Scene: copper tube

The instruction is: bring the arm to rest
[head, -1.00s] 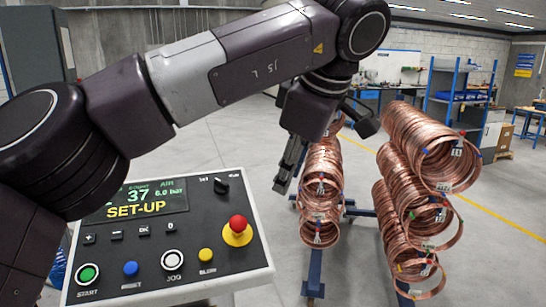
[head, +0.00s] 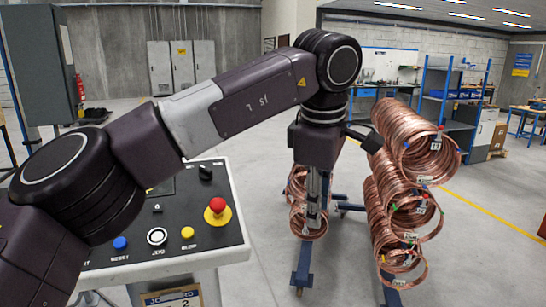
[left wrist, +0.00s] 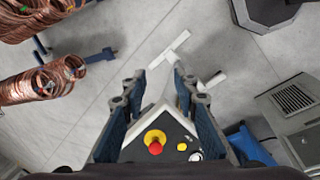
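My left arm (head: 262,93) reaches across the head view from the left and bends down at the elbow. My right gripper is not in view.
More copper coils (head: 405,190) hang on a rack at the right. A blue rack foot (head: 302,265) stands on the floor below the gripper. A blue shelf (head: 452,95) and workbenches are farther back. Grey cabinets (head: 180,66) line the back wall. Open floor lies between.

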